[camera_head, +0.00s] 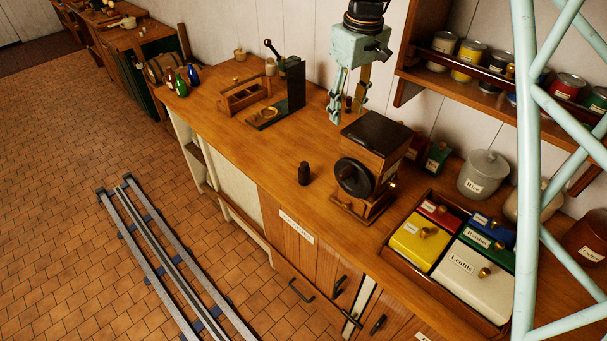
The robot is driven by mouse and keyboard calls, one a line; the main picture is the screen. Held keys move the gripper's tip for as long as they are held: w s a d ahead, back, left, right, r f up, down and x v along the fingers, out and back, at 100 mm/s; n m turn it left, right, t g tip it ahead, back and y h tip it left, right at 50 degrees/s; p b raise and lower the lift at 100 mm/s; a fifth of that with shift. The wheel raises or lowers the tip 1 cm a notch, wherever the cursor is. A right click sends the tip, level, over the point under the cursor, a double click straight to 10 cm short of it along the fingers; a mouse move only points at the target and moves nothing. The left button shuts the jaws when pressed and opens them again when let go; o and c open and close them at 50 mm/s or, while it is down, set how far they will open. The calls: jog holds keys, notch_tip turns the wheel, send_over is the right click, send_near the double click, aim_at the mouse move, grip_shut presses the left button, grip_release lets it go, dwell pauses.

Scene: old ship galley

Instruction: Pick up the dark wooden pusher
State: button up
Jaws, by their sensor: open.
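A small dark upright piece with a narrower top, which looks like the dark wooden pusher (304,174), stands on the wooden counter left of the mill. My gripper (346,110) points down over the back of the counter, behind the mill and near the wall. Its pale green fingers are apart. The pusher is well clear of it, nearer the counter's front edge. Small dark and brown shapes show between and behind the fingers; I cannot tell what they are or whether they touch the fingers.
The box-shaped mill (378,145) with a black wheel stands right of the pusher. A tray (447,282) of labelled tins lies farther right. A shelf (450,75) of cans hangs right. Counter around the pusher is clear.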

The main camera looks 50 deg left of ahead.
aim_at(305, 164)
jog(key=s+a+f+n, duration=0.2)
jog(key=s+a+f, duration=0.1)
jog(key=a+f, duration=0.2)
jog(key=s+a+f+n+h+b, duration=0.1)
jog(key=s+a+f, duration=0.2)
jog(key=f, duration=0.5)
jog(key=shift+s+a+n, duration=0.4)
jog(key=shift+a, duration=0.45)
jog(key=shift+f, duration=4.2)
jog(key=shift+f, duration=0.1)
jog(key=shift+f+p, duration=0.6)
jog(key=shift+f, duration=1.9)
jog(key=c, duration=1)
